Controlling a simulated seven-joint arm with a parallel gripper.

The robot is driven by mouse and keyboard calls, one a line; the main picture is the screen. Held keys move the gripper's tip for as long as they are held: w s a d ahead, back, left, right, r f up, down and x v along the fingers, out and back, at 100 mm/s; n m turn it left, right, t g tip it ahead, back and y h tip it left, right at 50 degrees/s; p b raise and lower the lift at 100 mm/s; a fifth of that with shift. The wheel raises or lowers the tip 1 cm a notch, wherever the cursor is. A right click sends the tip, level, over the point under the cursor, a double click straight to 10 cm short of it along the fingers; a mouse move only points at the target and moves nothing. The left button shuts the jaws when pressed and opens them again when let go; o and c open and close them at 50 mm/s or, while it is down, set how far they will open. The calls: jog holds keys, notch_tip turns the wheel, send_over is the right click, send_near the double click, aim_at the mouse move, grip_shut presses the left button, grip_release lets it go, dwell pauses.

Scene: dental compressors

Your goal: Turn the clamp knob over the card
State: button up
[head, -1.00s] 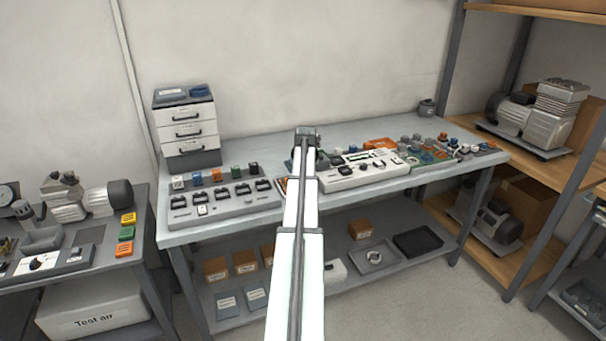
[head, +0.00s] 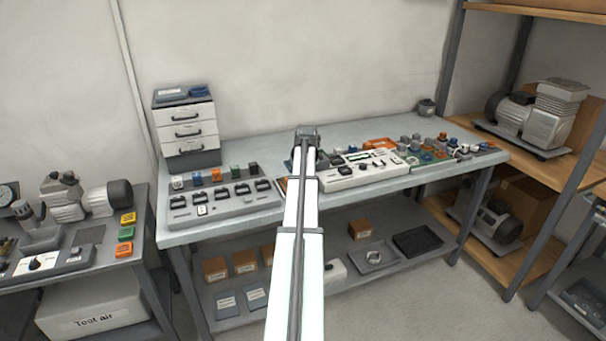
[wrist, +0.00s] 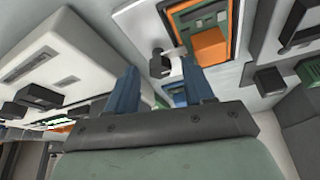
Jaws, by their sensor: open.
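The knob appears in the gap between the fingertips, and nothing is held. I cannot tell whether a finger touches it. In the head view my arm hides the knob and most of the card area.
A white device (head: 372,178) with dark knobs stands on the bench just right of my arm. A grey block with several dark handles (head: 225,203) is to the left. Small coloured parts crowd the bench's right side. A drawer unit (head: 187,128) stands at the back left.

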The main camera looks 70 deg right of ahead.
jog(key=shift+r, duration=0.1)
jog(key=v, duration=1.3)
jog(key=shift+r, duration=0.35)
jog(key=w+a+f+n+g+y, duration=0.15)
jog(key=w+a+f, duration=0.25)
jog(key=a+f, duration=1.15)
jog(key=w+a+f+n+g+y, duration=0.1)
jog(key=w+a+f+n+y, duration=0.15)
jog(key=a+f, duration=1.25)
jog(key=w+a+f+n+g+y, duration=0.2)
jog(key=w+a+f, duration=0.2)
jog(key=a+f, duration=1.15)
jog(key=s+a+f+n+g, duration=0.1)
jog(key=s+a+f, duration=0.25)
jog(key=a, duration=0.45)
jog(key=s+a+f+n+g, duration=0.1)
jog(key=s+a+f+n, duration=0.1)
jog(key=a+f, duration=0.5)
jog(key=s+a+f+n+g+h, duration=0.2)
jog(key=s+a+f, duration=0.2)
jog(key=s+a, duration=0.8)
jog(key=s, duration=0.2)
jog(key=shift+s+a+f+n+g, duration=0.2)
jog(key=shift+s+a+n+g, duration=0.1)
jog(key=shift+s+n+g, duration=0.1)
